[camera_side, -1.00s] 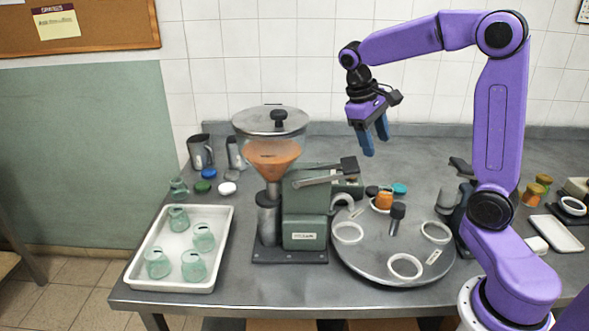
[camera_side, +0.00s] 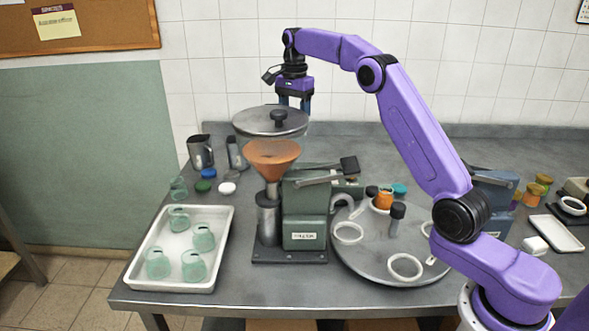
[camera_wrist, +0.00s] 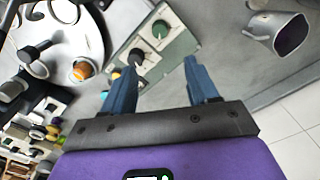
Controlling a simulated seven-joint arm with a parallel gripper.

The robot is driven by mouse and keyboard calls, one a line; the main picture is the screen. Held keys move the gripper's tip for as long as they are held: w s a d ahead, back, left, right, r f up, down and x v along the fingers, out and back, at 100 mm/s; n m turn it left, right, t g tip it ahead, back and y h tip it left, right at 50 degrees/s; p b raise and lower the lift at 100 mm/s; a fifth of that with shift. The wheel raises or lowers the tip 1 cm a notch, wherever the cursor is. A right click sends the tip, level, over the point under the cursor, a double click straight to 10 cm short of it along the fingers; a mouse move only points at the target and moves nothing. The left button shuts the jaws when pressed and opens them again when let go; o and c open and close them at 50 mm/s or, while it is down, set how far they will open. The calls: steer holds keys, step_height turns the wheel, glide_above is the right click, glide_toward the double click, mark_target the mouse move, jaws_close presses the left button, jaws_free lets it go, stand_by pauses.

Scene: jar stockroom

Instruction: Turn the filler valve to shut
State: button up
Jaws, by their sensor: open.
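The filler (camera_side: 305,222) is a green machine left of the turntable, with a funnel of orange contents (camera_side: 272,158) and a lidded hopper (camera_side: 268,120) above it. A grey lever with a black grip (camera_side: 347,165) slants across its top and looks like the valve handle; I cannot tell its setting. My gripper (camera_side: 294,104) points down near the hopper lid, high and apart from the lever. In the wrist view my gripper (camera_wrist: 161,70) has its two blue fingers apart with nothing between them. A panel with a black and a green knob (camera_wrist: 152,42) lies beyond the fingers.
A turntable (camera_side: 375,262) with white rings and an orange jar (camera_side: 383,200) stands right of the filler. A white tray (camera_side: 165,285) of green glass jars is at left. A metal pitcher (camera_side: 200,150) stands behind the tray.

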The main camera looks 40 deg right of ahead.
step_height(320, 180, down, 17)
steer(key=shift+f, duration=0.1)
stand_by(0.5)
steer(key=shift+c, duration=0.2)
steer(key=c, duration=1)
